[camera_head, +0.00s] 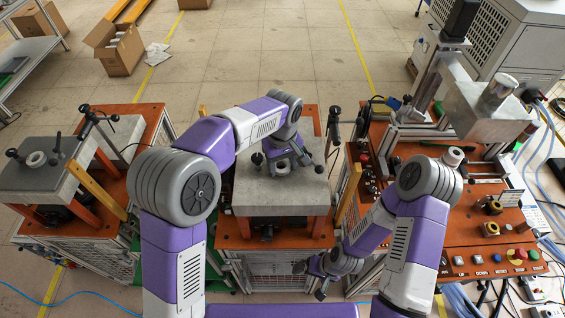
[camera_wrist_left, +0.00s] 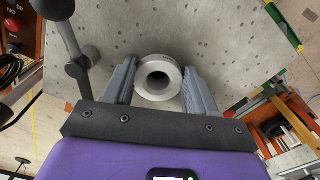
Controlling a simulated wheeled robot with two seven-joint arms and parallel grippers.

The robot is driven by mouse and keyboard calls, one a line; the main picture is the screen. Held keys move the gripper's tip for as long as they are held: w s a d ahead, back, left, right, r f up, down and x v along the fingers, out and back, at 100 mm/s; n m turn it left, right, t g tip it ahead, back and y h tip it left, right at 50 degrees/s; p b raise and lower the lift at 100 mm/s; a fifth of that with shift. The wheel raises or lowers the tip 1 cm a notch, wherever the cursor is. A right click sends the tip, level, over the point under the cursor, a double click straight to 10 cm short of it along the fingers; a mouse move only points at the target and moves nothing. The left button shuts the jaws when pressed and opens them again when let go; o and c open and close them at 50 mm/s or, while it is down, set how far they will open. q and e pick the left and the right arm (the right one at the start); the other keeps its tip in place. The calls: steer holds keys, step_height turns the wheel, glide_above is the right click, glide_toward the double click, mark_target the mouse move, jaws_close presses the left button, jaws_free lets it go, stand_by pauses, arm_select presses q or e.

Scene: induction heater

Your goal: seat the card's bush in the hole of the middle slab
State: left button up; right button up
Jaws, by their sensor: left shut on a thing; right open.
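The middle slab (camera_head: 300,197) is a grey speckled plate on an orange bench, and it also fills the upper part of the left wrist view (camera_wrist_left: 225,40). My left gripper (camera_head: 283,167) is over the slab, pointing down. In the left wrist view it is shut on a silvery ring-shaped bush (camera_wrist_left: 158,93) with a dark bore. The bush is upright against the slab's surface; whether it sits in the hole or above it, I cannot tell. The slab's hole is hidden. My right gripper (camera_head: 322,280) is open, low in front of the middle bench.
A left slab (camera_head: 30,178) carries a pale ring. Dark clamp handles (camera_head: 333,122) stand beside the middle slab. On the right bench are brass-coloured bushes (camera_head: 492,229), buttons (camera_head: 520,254) and a metal press (camera_head: 490,110). Floor behind the benches is mostly clear.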

arm_select(q)
steer(key=o, duration=1.2)
steer(key=shift+r, duration=0.1)
step_height(320, 180, up, 7)
steer(key=shift+r+p, duration=0.2)
steer(key=shift+p, duration=0.15)
steer(key=shift+r, duration=0.1)
